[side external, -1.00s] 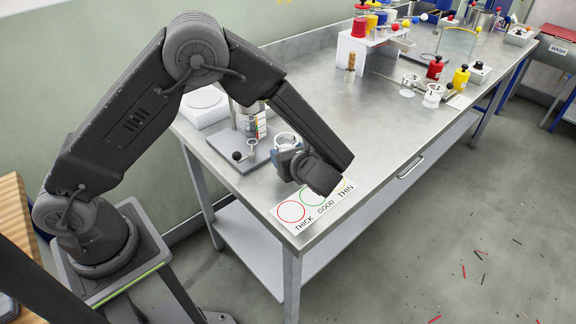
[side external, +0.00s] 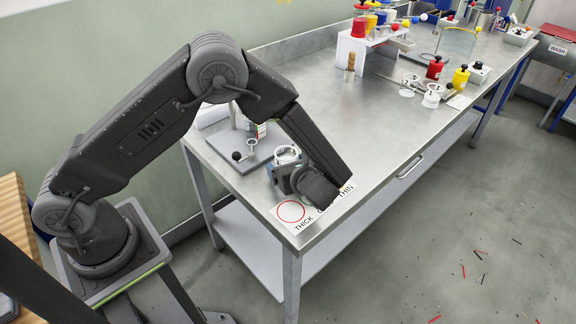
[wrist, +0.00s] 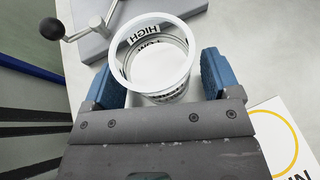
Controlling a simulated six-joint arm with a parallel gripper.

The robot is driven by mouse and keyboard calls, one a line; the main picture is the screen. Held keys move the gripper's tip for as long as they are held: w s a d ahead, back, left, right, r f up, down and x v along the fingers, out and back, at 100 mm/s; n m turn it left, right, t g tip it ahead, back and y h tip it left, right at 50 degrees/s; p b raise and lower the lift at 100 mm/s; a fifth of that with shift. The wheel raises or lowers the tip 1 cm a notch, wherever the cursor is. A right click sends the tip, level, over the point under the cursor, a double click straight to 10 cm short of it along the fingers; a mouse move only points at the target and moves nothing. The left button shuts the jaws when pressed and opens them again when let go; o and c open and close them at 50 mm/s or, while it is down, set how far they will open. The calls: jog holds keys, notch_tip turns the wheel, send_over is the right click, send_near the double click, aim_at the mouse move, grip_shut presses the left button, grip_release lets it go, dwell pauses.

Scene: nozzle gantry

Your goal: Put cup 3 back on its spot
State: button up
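A white round cup (wrist: 183,86), which I take as cup 3, sits between the two blue fingers of my gripper (wrist: 160,75) in the wrist view. Its wide rim faces the camera and lettering reading HIGH shows inside. No number is readable. In the side view the cup (side external: 287,154) is at my gripper (side external: 284,176), above the near end of the bench by the card.
A grey plate with a black-knobbed lever (side external: 237,156) lies just behind my gripper. The THICK/GOOD/THIN card (side external: 291,211) lies at the bench's near edge, partly covered by my wrist. The middle bench is clear.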

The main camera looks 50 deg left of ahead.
jog(key=shift+r, duration=0.1)
jog(key=shift+s+d+r, duration=0.1)
jog(key=shift+d+r, duration=0.05)
jog(key=shift+d, duration=0.1)
jog(key=v, duration=1.1)
jog(key=shift+d+r, duration=0.1)
jog(key=shift+d, duration=0.1)
jog(key=s+a+r+n+g+h, duration=0.3)
jog(key=s+a+r+n+h, duration=0.4)
jog(key=r+n, duration=0.4)
jog(key=s+a+r+n+t+h, duration=0.3)
jog(key=s+r+n+t+h, duration=0.1)
jog(key=s+r+n, duration=0.4)
jog(key=s+n+h, duration=0.1)
jog(key=s+n, duration=0.1)
jog(key=s, duration=0.2)
jog(key=shift+n+h, duration=0.3)
jog(key=shift+h, duration=0.1)
jog(key=shift+a, duration=0.1)
jog(key=shift+c, duration=0.4)
